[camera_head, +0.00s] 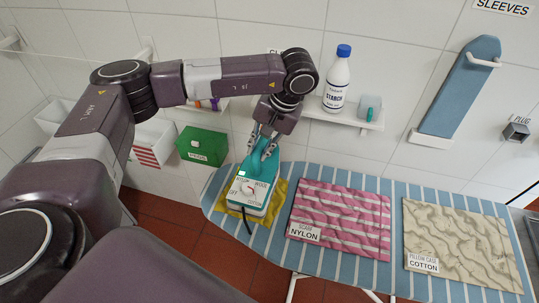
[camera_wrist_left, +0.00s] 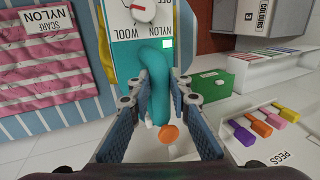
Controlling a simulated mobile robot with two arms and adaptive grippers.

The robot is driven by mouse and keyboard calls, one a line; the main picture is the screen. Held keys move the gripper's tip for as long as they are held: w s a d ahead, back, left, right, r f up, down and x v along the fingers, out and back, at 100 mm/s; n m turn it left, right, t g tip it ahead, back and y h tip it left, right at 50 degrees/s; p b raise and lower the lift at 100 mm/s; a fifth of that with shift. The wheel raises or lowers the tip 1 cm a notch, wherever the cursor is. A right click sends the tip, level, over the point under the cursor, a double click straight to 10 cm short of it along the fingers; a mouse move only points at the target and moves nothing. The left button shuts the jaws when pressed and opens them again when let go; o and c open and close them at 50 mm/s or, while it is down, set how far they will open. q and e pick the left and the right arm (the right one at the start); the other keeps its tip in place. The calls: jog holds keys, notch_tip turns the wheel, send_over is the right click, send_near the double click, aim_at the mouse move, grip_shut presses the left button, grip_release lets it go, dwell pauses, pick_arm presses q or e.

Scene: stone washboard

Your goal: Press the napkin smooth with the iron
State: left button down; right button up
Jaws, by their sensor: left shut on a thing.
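The teal and white iron (camera_head: 247,194) rests over the yellow napkin (camera_head: 281,189) at the left end of the striped ironing board (camera_head: 285,258). The napkin shows only around the iron's edges, so most of it is hidden. My left gripper (camera_head: 264,150) is shut on the iron's teal handle, which stands between its fingers in the left wrist view (camera_wrist_left: 157,98). The iron's dial (camera_wrist_left: 145,9) has WOOL and NYLON marks, and a small green light (camera_wrist_left: 168,43) shows beside it. My right gripper is not in view.
A pink striped scarf (camera_head: 345,212) labelled NYLON and a beige pillow case (camera_head: 460,240) labelled COTTON lie further right on the board. A green box (camera_head: 203,147) stands behind left. A starch bottle (camera_head: 337,80) stands on the wall shelf. A blue sleeve board (camera_head: 457,87) hangs right.

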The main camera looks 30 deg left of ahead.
pick_arm(q)
jog(key=shift+w+a, duration=0.25)
jog(key=shift+a, duration=0.35)
jog(key=shift+w+a, duration=0.25)
jog(key=shift+a, duration=0.3)
jog(key=shift+w+a+f, duration=0.1)
jog(key=shift+a+f, duration=0.15)
jog(key=shift+f, duration=0.7)
jog(key=shift+f+b, duration=1.25)
jog(key=shift+f, duration=0.65)
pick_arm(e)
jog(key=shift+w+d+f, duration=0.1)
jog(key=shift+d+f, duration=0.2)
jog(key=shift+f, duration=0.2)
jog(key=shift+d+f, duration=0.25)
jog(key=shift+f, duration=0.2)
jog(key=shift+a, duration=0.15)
pick_arm(q)
jog(key=shift+f+b, duration=0.45)
jog(key=shift+f, duration=0.15)
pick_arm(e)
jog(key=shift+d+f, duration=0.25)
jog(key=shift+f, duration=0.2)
pick_arm(q)
jog(key=shift+f, duration=0.2)
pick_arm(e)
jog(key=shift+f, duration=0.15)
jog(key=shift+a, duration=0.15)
